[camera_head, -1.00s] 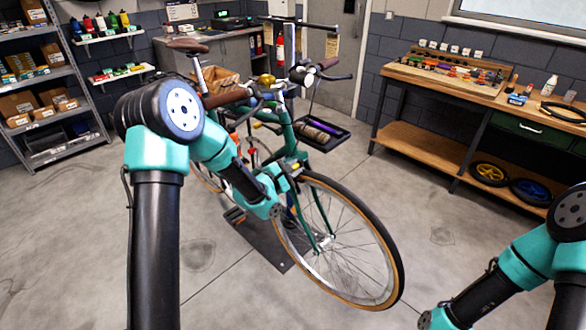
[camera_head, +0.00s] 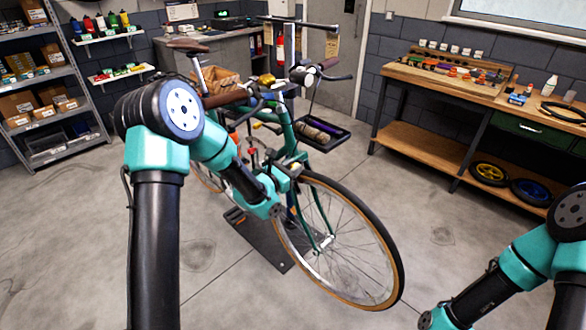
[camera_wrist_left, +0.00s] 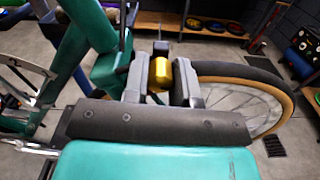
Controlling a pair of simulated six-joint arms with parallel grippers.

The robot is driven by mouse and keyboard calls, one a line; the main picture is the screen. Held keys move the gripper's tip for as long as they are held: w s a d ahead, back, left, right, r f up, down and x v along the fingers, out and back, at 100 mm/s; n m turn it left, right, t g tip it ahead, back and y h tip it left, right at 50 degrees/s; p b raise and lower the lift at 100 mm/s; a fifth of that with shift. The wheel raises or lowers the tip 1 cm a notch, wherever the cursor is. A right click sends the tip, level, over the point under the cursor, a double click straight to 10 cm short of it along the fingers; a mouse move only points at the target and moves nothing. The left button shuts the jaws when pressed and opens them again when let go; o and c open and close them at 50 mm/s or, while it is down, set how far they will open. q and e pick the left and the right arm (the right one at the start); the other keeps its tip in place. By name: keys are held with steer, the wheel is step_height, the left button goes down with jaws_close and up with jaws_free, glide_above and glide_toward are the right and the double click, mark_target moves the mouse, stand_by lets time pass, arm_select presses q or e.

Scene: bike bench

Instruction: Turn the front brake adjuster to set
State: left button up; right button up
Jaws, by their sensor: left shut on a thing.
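The green bike (camera_head: 291,135) stands upright in the middle of the room. A gold-coloured barrel, which I take to be the front brake adjuster (camera_wrist_left: 159,74), shows in the left wrist view just above the front wheel. My left gripper (camera_wrist_left: 161,82) is shut on it, with one dark finger on each side. In the head view the left gripper (camera_head: 286,168) is small, beside the frame near the top of the front wheel (camera_head: 399,245), and the adjuster cannot be made out there. The right gripper is out of frame; only my right arm shows.
The handlebar with brown grips (camera_head: 228,97) is above my left gripper. The bike frame and front wheel are close around it. A wooden workbench (camera_head: 440,82) stands at the right back, a shelf rack (camera_head: 75,75) at the left. The floor in front is clear.

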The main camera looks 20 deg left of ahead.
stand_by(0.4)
arm_select(q)
steer(key=o, duration=0.9)
steer(key=shift+s, duration=0.1)
steer(key=v, duration=1.7)
steer(key=shift+s+a, duration=0.1)
